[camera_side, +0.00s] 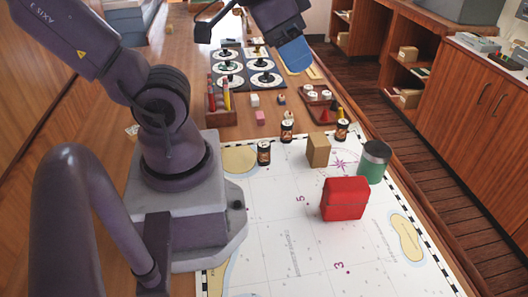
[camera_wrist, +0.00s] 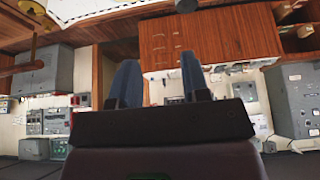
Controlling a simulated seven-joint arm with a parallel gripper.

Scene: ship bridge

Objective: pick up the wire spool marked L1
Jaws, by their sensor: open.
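Three small dark cylinders with pale and orange labels could be wire spools: one at the left (camera_side: 264,153), one in the middle (camera_side: 287,131) and one at the right (camera_side: 342,129). They stand upright along the far part of the chart. Their lettering is too small to read, so I cannot tell which is L1. My gripper (camera_side: 295,55) is raised at the top of the side view, apart from all of them. In the wrist view my gripper (camera_wrist: 160,85) shows two blue fingers spread apart with nothing between them. No spool is recognisable in the wrist view.
A red case (camera_side: 344,200), a green cylinder (camera_side: 374,162) and a tan block (camera_side: 318,150) stand on the chart (camera_side: 270,250). The chart's near part is clear.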

